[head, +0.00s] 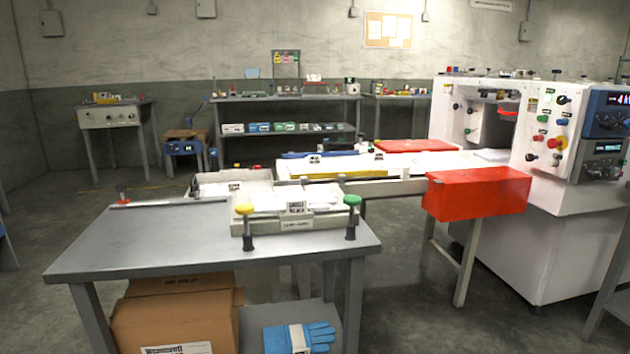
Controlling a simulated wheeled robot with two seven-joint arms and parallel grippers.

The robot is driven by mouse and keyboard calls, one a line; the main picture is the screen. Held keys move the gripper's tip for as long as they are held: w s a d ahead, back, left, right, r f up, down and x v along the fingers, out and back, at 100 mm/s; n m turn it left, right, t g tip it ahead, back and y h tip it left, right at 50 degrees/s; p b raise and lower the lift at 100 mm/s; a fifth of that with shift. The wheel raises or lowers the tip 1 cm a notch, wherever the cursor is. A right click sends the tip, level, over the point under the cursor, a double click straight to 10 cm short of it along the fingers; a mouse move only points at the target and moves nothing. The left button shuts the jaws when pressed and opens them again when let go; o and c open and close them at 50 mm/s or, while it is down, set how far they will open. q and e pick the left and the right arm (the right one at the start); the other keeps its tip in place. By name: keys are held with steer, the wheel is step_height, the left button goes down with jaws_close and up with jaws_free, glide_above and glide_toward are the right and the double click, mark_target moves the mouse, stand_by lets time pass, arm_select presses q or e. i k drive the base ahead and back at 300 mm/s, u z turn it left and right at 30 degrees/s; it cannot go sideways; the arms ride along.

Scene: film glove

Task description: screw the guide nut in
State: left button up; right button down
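No part I can name for certain as the guide nut shows. On the grey table, a yellow knob (244,208) and a green knob (352,200) each top a dark upright post at the front corners of a pale tray-like guide (299,225). Whether any knob is fully screwed down cannot be told at this size. Neither of my grippers is in view.
The grey table (150,236) is bare on its left half. A cardboard box (175,318) and blue gloves (311,338) lie below it. A red box (478,192) juts out before a white machine (570,190) at right.

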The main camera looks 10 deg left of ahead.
mark_target(194, 188)
steer(key=z, duration=0.2)
steer(key=i, duration=1.6)
steer(key=u, duration=1.15)
